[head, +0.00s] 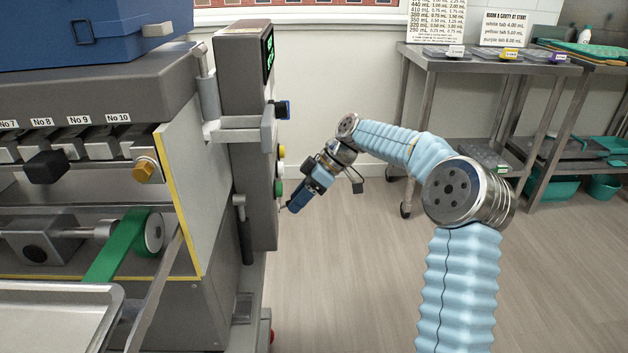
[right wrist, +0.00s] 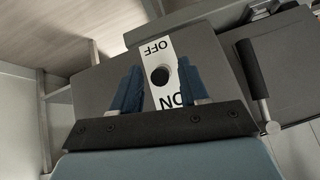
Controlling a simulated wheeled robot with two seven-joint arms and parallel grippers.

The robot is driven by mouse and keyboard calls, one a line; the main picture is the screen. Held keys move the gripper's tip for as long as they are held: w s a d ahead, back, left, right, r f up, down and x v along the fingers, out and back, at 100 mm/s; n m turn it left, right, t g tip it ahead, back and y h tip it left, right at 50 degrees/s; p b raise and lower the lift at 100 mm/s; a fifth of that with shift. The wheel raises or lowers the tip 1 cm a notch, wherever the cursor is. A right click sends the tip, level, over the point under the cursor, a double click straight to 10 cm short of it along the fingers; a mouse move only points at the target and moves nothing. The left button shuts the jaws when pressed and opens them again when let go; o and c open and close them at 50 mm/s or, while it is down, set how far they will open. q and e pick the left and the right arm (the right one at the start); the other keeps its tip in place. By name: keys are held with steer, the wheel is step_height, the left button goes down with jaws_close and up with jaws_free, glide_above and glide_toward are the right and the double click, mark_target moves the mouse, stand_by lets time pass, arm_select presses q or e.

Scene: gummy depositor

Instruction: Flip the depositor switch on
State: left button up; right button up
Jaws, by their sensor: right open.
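The depositor (head: 180,200) stands at the left of the head view, with its grey control column (head: 247,150) on its right side. In the right wrist view, a white switch plate (right wrist: 152,45) reads OFF at one end and ON at the other. A round dark switch knob (right wrist: 160,75) sits between the two words; which setting it is in I cannot tell. My right gripper (head: 293,207) is beside the column. In the right wrist view its blue fingers (right wrist: 159,68) are open, one on each side of the knob. Contact cannot be told. My left gripper is out of view.
Green and yellow buttons (head: 281,153) and a dark knob (head: 283,110) stick out from the column near my right gripper. A metal tray (head: 60,315) is at the lower left. Steel tables (head: 490,65) stand at the back right. The floor (head: 340,280) between is clear.

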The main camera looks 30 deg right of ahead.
steer(key=p+v, duration=0.1)
steer(key=v, duration=1.1)
steer(key=shift+s+d, duration=0.1)
